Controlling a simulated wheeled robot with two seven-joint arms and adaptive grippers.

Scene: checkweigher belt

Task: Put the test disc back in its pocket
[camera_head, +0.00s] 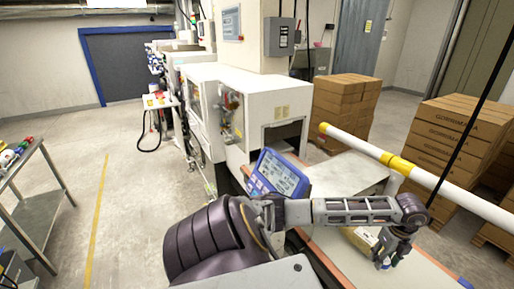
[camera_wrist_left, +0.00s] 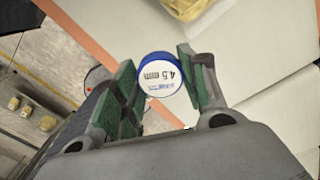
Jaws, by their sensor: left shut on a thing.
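The test disc (camera_wrist_left: 160,76) is round with a blue rim and a white face marked "4.5 mm". In the left wrist view it sits between the two green-padded fingers of my left gripper (camera_wrist_left: 158,88), which is shut on it. In the head view my left gripper (camera_head: 386,258) points down over the pale belt surface at the lower right, and the disc (camera_head: 386,266) shows only as a small blue and white patch at the fingertips. I cannot make out the pocket in either view. My right gripper is not in view.
A yellowish package (camera_head: 357,238) lies on the belt just left of my gripper and at the top of the wrist view (camera_wrist_left: 192,8). A white and yellow rail (camera_head: 450,190) runs behind. A blue display (camera_head: 279,175) stands left. Carton stacks (camera_head: 455,140) stand beyond.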

